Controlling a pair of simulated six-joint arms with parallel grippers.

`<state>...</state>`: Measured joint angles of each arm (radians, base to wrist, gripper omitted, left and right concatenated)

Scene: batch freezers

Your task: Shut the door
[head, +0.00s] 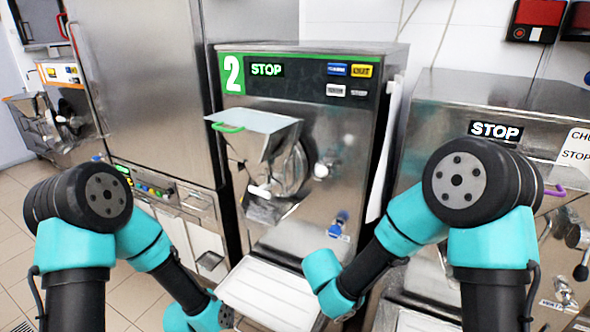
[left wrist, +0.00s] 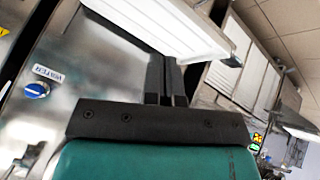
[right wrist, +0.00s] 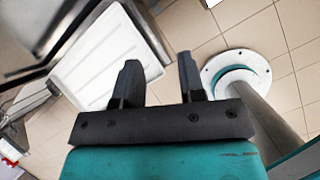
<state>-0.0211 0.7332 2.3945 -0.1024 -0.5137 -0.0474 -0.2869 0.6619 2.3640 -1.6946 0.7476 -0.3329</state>
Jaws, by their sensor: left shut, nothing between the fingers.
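The middle freezer (head: 330,120), marked 2, has a metal door with a hopper (head: 250,146) and a green handle (head: 228,127). The door stands out from the front at the left, and the round opening (head: 292,170) shows beside it. My left gripper (left wrist: 166,75) is shut and empty, near the freezer front in the left wrist view. In the head view its fingers are hidden low in the picture. My right gripper (right wrist: 158,62) is open and empty, above the floor and a white tray (right wrist: 112,62) in the right wrist view. Its fingers are not clear in the head view.
The white tray (head: 268,294) sits below the freezer's front. Another freezer (head: 500,110) stands at the right and a tall steel cabinet (head: 145,90) at the left. A blue knob (head: 341,217) sticks out low on the middle freezer. Tiled floor shows at the left.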

